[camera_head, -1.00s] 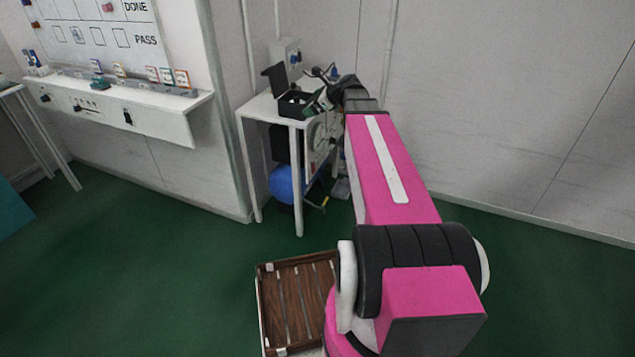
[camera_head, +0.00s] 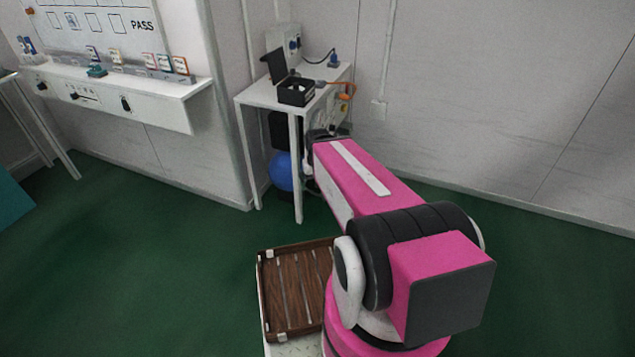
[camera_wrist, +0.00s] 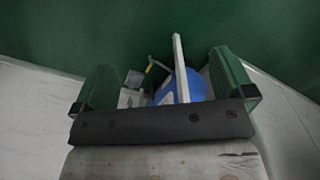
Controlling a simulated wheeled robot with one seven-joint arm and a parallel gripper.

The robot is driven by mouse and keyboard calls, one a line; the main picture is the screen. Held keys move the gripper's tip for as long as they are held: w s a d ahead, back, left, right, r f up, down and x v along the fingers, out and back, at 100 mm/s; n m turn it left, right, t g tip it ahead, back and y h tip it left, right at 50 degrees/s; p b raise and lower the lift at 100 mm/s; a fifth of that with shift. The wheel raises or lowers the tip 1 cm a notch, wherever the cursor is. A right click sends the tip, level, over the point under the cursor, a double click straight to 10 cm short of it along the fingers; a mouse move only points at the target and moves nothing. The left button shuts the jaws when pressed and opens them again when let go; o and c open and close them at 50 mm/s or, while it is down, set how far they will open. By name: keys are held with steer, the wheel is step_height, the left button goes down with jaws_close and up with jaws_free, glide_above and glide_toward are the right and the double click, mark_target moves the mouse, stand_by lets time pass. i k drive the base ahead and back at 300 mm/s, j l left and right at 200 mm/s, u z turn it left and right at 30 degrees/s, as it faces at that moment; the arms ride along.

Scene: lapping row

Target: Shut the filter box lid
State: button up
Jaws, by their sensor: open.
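The black filter box (camera_head: 296,92) sits on the small white table by the wall in the head view. Its lid (camera_head: 277,66) stands raised at the box's left rear side, so the box is open, with something pale inside. My gripper (camera_wrist: 165,88) shows in the wrist view with its two green fingers spread apart and nothing held between them. In the head view my arm reaches toward the table's front right, with its wrist below the tabletop; the fingers are hidden there. The filter box does not show in the wrist view.
The white table (camera_head: 258,97) also holds a grey switch box (camera_head: 284,41) and a blue plug (camera_head: 334,61) with cable. A blue rounded object (camera_head: 281,171) is under it. A wooden slatted tray (camera_head: 294,290) is near my base. Green floor is clear at left.

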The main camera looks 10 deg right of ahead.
mark_target(276, 61)
steer(key=z, duration=0.4)
steer(key=j+z, duration=0.7)
steer(key=j, duration=0.2)
steer(key=j+z, duration=0.35)
steer(key=k+j, duration=0.1)
steer(key=j, duration=0.4)
steer(key=j+z, duration=0.1)
steer(key=j, duration=0.4)
steer(key=k+j, duration=0.15)
steer(key=j, duration=0.3)
steer(key=k+j+z, duration=0.1)
steer(key=j, duration=0.4)
steer(key=k+j, duration=0.15)
steer(key=j, duration=0.3)
steer(key=k+j, duration=0.15)
steer(key=i+j, duration=0.1)
